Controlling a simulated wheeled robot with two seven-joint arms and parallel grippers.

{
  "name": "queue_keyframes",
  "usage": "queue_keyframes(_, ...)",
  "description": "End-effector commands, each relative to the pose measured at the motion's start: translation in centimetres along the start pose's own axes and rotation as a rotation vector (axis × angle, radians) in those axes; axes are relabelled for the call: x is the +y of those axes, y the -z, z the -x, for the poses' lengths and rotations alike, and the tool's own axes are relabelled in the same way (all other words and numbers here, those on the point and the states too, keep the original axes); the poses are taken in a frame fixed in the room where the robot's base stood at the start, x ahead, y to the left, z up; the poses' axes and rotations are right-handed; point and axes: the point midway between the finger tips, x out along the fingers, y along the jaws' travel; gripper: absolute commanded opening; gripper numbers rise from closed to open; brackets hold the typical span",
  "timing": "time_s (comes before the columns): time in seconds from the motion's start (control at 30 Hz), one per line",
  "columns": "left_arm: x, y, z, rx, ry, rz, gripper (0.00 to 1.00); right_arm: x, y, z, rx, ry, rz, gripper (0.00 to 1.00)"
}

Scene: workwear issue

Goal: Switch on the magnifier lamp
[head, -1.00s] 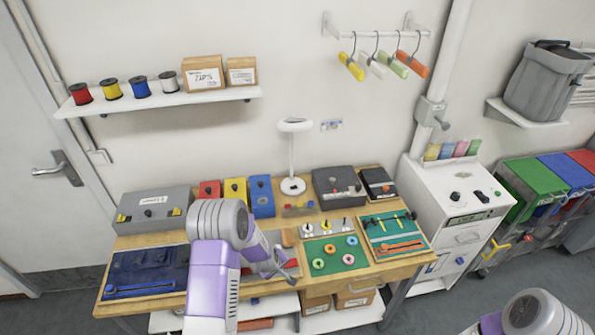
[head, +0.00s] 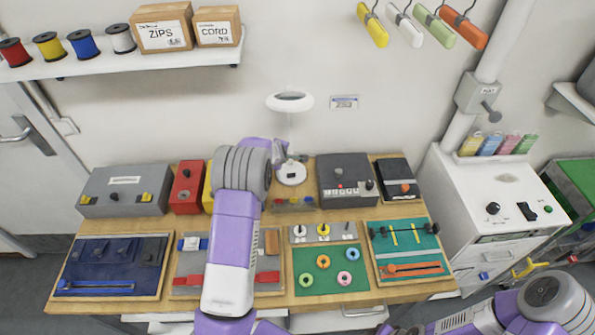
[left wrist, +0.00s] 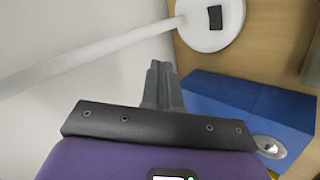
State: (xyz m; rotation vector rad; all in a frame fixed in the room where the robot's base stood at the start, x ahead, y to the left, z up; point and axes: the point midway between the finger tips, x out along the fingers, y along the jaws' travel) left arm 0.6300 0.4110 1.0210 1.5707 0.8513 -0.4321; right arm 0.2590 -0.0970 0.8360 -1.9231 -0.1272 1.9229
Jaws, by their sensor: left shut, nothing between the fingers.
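The white magnifier lamp (head: 290,102) stands at the back of the workbench, with a ring head, a thin stem and a round base (head: 291,174). In the left wrist view the lamp base (left wrist: 200,36) is at the top, with a dark rocker switch (left wrist: 215,17) on it. I cannot tell whether the lamp is lit. My left gripper (head: 280,151) is beside the lamp stem, just above the base. In the left wrist view the gripper (left wrist: 158,66) is shut and empty, apart from the switch. My right gripper is out of view.
A blue box (left wrist: 245,110) stands close to the left gripper. A dark grey control box (head: 345,182) is right of the lamp base. Red and yellow boxes partly hide behind my left arm. A green mat (head: 307,288) with coloured rings lies in front.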

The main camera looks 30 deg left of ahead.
Motion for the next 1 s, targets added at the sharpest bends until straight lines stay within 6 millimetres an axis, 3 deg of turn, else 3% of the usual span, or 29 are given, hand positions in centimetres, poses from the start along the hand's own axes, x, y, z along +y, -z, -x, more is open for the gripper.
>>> queue_keyframes(0.33,-0.6,-0.5,-0.7,-0.002,0.002,-0.003,0.00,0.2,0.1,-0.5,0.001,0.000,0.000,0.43)
queue_keyframes(0.8,-3.9,-3.7,-5.1,-0.002,0.002,-0.003,0.00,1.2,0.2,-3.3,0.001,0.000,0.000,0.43)
queue_keyframes(1.0,-4.5,-4.4,-6.0,-0.001,0.002,-0.002,0.00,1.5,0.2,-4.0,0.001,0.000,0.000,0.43)
